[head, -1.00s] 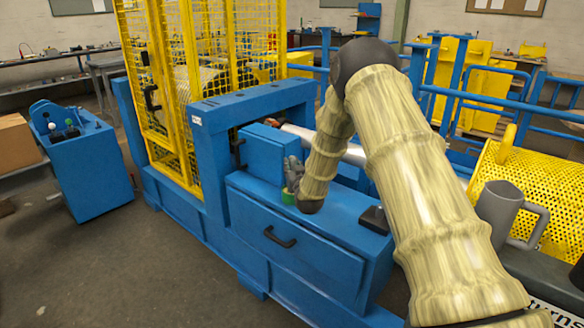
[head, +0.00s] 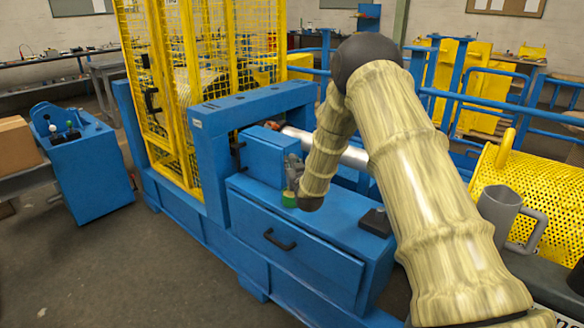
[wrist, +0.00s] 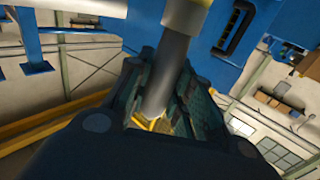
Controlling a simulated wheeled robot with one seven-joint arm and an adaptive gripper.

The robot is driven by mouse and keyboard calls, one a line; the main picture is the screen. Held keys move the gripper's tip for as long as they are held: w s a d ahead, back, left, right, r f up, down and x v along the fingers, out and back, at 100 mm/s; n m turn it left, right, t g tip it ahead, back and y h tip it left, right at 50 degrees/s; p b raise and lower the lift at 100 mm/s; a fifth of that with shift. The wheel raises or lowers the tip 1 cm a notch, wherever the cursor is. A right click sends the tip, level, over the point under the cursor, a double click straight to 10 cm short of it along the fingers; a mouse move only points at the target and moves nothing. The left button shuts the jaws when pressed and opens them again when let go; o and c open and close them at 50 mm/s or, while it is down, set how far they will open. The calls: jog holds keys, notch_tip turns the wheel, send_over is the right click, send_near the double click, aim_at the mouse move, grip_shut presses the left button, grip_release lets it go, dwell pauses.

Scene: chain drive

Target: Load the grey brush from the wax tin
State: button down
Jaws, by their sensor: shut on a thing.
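My gripper (head: 293,170) is over the near end of the blue machine, partly hidden by my own arm. In the wrist view its dark fingers (wrist: 165,110) are shut on a grey cylindrical shaft, which I take as the grey brush (wrist: 172,72). A small green round thing, likely the wax tin (head: 289,200), is just below my gripper by the blue ledge. I cannot tell whether the brush touches it; the bristles are not clear.
A blue box (head: 262,157) stands close behind my gripper. A blue drawer cabinet (head: 290,262) with a black handle is below. A small black block (head: 375,221) lies on its top to the right. A grey mug (head: 498,208) and yellow mesh guard (head: 540,190) are further right.

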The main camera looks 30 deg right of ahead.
aim_at(292, 154)
jog(key=shift+r+p, duration=1)
jog(key=shift+r, duration=1.4)
